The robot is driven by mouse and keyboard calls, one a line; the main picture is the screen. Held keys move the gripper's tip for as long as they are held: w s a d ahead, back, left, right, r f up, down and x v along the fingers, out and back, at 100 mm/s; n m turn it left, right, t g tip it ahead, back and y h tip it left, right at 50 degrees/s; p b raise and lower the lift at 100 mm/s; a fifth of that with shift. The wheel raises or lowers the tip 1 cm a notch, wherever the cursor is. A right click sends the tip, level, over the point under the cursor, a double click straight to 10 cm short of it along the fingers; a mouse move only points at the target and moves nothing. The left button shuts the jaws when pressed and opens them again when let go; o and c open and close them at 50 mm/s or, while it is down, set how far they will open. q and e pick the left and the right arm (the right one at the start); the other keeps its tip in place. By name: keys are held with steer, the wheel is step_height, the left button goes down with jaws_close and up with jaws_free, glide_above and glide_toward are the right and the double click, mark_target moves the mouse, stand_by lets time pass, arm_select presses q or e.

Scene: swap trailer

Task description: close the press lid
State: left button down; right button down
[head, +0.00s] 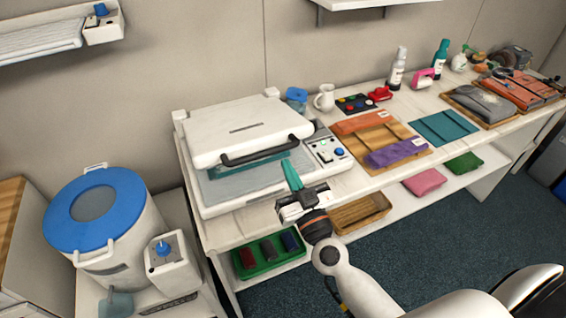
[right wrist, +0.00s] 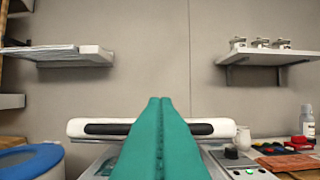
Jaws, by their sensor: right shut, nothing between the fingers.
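The press (head: 225,197) is a white machine at the left end of the long white table. Its white lid (head: 235,122) is raised at the front, leaving a gap above the pale lower plate. A black handle (head: 268,149) runs along the lid's front edge. A teal piece (head: 250,167) shows under the lid. My right gripper (head: 289,170) has teal fingers, shut and empty, just in front of the handle's right part. In the right wrist view, the shut fingers (right wrist: 160,105) cover the middle of the lid's front edge (right wrist: 213,128). My left gripper is not in view.
A control panel (head: 327,149) with buttons is on the press's right. A white jug (head: 325,98) and blue-lidded cup stand behind it. Folded cloths lie on a wooden board (head: 408,157) further right. A blue-lidded white drum (head: 125,225) stands left. A wall shelf (head: 40,45) hangs above.

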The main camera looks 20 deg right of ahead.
step_height(320, 180, up, 3)
steer(key=p, duration=0.2)
glide_above(274, 153)
steer(key=s, duration=0.1)
steer(key=shift+s+a+f+b, duration=0.15)
steer(key=shift+f+b, duration=0.8)
steer(key=shift+f, duration=0.25)
steer(key=shift+s+a+f+b, duration=0.1)
steer(key=shift+s+f+b, duration=0.05)
steer(key=shift+f+b, duration=0.9)
step_height(274, 153, down, 11)
steer(key=s+t+b, duration=0.1)
steer(key=t+b, duration=0.2)
steer(key=b, duration=1.7)
steer(key=shift+s+f, duration=0.2)
steer(key=shift+s, duration=0.1)
steer(key=shift+a, duration=0.1)
